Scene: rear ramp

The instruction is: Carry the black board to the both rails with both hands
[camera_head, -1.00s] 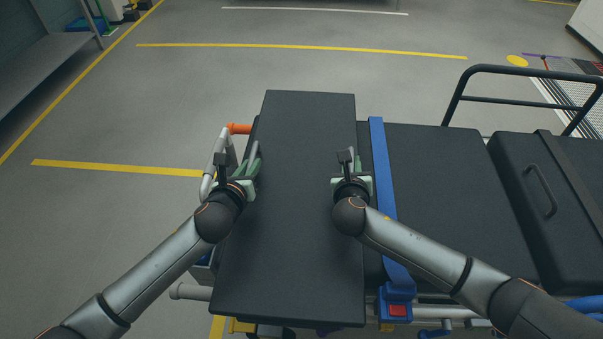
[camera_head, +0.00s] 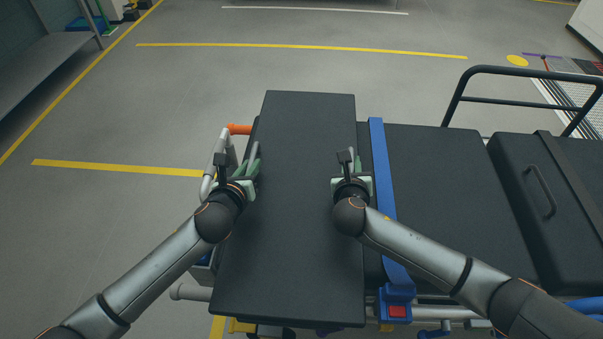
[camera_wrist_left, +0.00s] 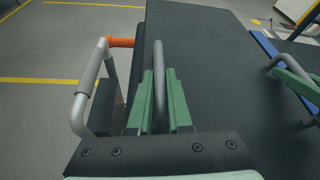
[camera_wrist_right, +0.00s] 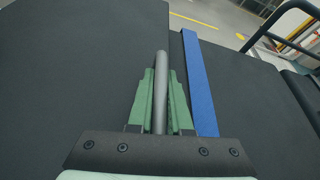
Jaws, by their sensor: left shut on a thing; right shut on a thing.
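The black board (camera_head: 295,240) lies lengthwise across the left end of the stretcher in the head view. My left gripper (camera_head: 251,167) is shut on a grey bar handle at the board's left edge; the handle also shows between green fingers in the left wrist view (camera_wrist_left: 160,90). My right gripper (camera_head: 350,165) is shut on a matching handle at the right edge, seen in the right wrist view (camera_wrist_right: 160,95). A white rail with an orange end (camera_head: 239,129) stands just left of the board. Whether the board touches the surface beneath is hard to tell.
A blue strap (camera_head: 381,165) with a red-buckled end crosses the black stretcher pad (camera_head: 440,190) right of the board. A black guard rail (camera_head: 520,71) and a black case (camera_head: 550,180) are further right. A grey bench (camera_head: 45,65) stands far left. Floor beyond is clear.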

